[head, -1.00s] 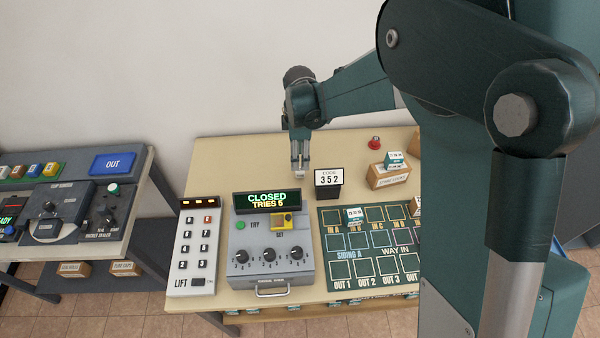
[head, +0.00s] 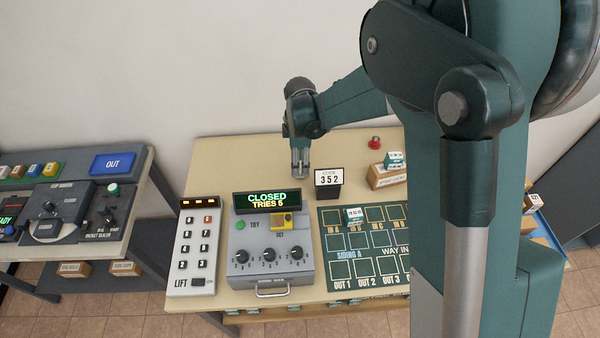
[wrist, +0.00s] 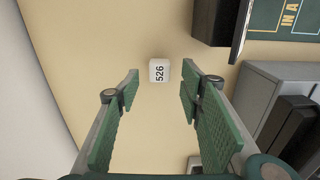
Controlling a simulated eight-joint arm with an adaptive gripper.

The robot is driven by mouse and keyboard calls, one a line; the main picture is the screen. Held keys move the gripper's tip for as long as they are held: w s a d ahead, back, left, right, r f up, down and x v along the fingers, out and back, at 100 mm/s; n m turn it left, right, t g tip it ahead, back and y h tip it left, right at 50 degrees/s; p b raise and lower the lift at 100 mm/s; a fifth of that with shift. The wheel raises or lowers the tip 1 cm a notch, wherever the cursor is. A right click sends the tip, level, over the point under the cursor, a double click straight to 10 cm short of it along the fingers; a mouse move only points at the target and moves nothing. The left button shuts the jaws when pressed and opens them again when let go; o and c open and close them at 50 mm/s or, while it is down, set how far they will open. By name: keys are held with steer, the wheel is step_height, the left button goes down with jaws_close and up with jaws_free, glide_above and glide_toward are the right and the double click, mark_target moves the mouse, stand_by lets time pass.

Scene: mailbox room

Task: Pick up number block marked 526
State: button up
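The number block marked 526 (wrist: 159,71) is a small white block on the tan table. In the wrist view it lies ahead of my gripper (wrist: 160,92), in line with the gap between the fingers. The two green-padded fingers are spread wide, with nothing between them. In the head view my gripper (head: 300,167) points down over the back of the table, left of the code sign. I cannot make out the block clearly there; the gripper covers that spot.
The grey dial box (head: 270,250) with the CLOSED display (head: 266,203) is in front. A keypad (head: 195,248) is at the left, the green track board (head: 345,268) at the right. Bare table (head: 225,165) lies left of my gripper.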

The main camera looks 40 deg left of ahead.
steer(key=shift+f, duration=2.25)
steer(key=shift+c, duration=0.3)
steer(key=c, duration=0.8)
